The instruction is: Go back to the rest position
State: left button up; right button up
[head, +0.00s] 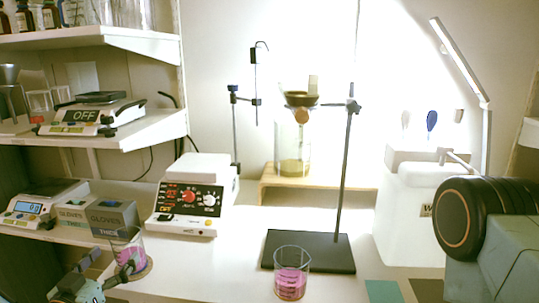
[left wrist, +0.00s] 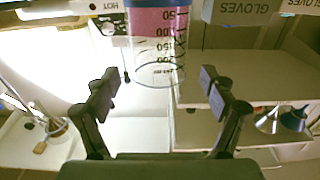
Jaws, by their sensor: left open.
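My left gripper (head: 105,270) is at the lower left of the head view, close to a glass beaker with pink liquid (head: 128,254). In the left wrist view the gripper (left wrist: 160,82) is open, its two dark fingers wide apart with nothing between the tips. The same graduated beaker (left wrist: 156,45) shows beyond the fingertips, apart from them. A second beaker with pink liquid (head: 291,282) stands on the bench at the bottom middle. My right gripper is not in view.
A black stand base (head: 310,252) lies behind the second beaker. A hot plate (head: 190,198), glove boxes (head: 112,216) and scales (head: 40,205) stand at left under shelves (head: 125,40). Bench between the beakers is clear.

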aim_at(134, 235)
pick_arm(q)
jog(key=w, duration=0.1)
jog(key=w+b, duration=0.1)
jog(key=w, duration=0.1)
jog(key=w+b, duration=0.1)
jog(key=w, duration=0.1)
jog(key=shift+d, duration=0.25)
jog(key=shift+w+f, duration=0.1)
jog(key=shift+w, duration=0.25)
jog(key=shift+f, duration=0.2)
jog(key=shift+r, duration=0.35)
